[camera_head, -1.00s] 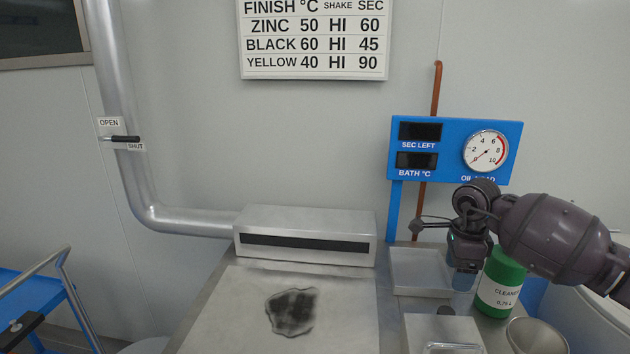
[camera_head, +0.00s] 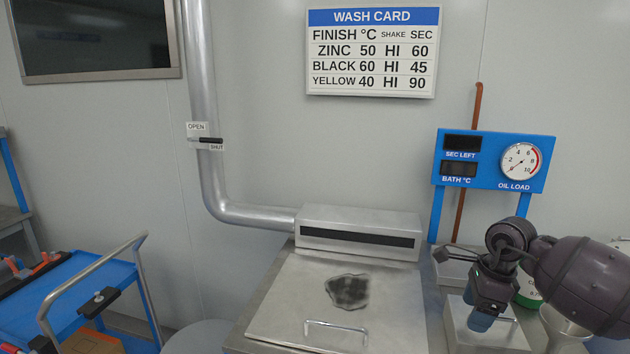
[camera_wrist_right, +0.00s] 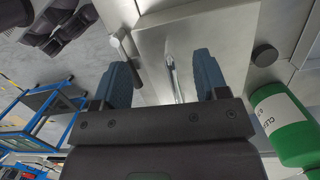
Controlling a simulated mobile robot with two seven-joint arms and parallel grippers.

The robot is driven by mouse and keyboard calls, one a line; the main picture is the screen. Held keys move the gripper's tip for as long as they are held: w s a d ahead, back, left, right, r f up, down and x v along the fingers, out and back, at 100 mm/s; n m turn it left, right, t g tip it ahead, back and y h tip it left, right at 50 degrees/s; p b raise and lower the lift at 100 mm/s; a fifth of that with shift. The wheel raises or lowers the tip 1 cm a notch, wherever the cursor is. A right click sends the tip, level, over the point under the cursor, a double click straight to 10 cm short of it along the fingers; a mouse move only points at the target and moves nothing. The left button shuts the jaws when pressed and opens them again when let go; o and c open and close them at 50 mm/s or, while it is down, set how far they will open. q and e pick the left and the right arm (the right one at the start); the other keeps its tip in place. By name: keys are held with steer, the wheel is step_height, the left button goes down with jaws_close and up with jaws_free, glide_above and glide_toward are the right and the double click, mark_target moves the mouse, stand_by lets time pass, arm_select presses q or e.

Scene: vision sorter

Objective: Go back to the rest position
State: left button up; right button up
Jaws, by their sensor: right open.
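My right gripper (camera_head: 481,322) shows at the right of the head view, above a small metal lid with a handle (camera_head: 500,316). In the right wrist view its two blue fingers (camera_wrist_right: 166,82) are apart with nothing held between them. The bar handle (camera_wrist_right: 175,78) of the metal lid shows beyond and between the fingers; I cannot tell how far below them it lies. My left gripper is not in the head view.
A steel lid with a bar handle (camera_head: 337,327) and a dark smudge (camera_head: 348,291) covers the bench. A green cleaner bottle (camera_wrist_right: 287,122) stands close to the right gripper. A metal funnel (camera_head: 565,325) is beside it. A blue cart (camera_head: 70,300) stands at left.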

steer(key=s+a+f+m+t+y, duration=0.1)
steer(key=s+a+y, duration=0.1)
steer(key=a+y, duration=0.4)
steer(key=s+a+f+m+t+y, duration=0.1)
steer(key=s+a+y, duration=0.15)
steer(key=a, duration=0.65)
step_height(320, 180, up, 7)
steer(key=s+a+m+t+y, duration=0.1)
steer(key=a+m+t+y, duration=0.2)
steer(key=m+t+y, duration=0.55)
steer(key=s+d+f+m+t+h, duration=0.35)
steer(key=d+m+h, duration=0.5)
steer(key=m, duration=0.65)
steer(key=s+d+f+m+t+h, duration=0.25)
steer(key=d+f+m+h, duration=0.2)
steer(key=m+h, duration=0.85)
steer(key=s+f+m+g+y, duration=0.1)
steer(key=s+f+m+g, duration=0.3)
steer(key=s, duration=0.3)
steer(key=s+d+f+m+g, duration=0.1)
steer(key=s+f+m+g, duration=0.35)
steer(key=s, duration=0.25)
steer(key=s+f+m+g+y, duration=0.1)
steer(key=s+f+m+g, duration=0.2)
steer(key=s+g, duration=0.3)
steer(key=w+f+t, duration=0.5)
steer(key=f+t, duration=0.4)
steer(key=f, duration=0.1)
steer(key=shift+w+d+n, duration=0.3)
steer(key=shift+w+n, duration=0.1)
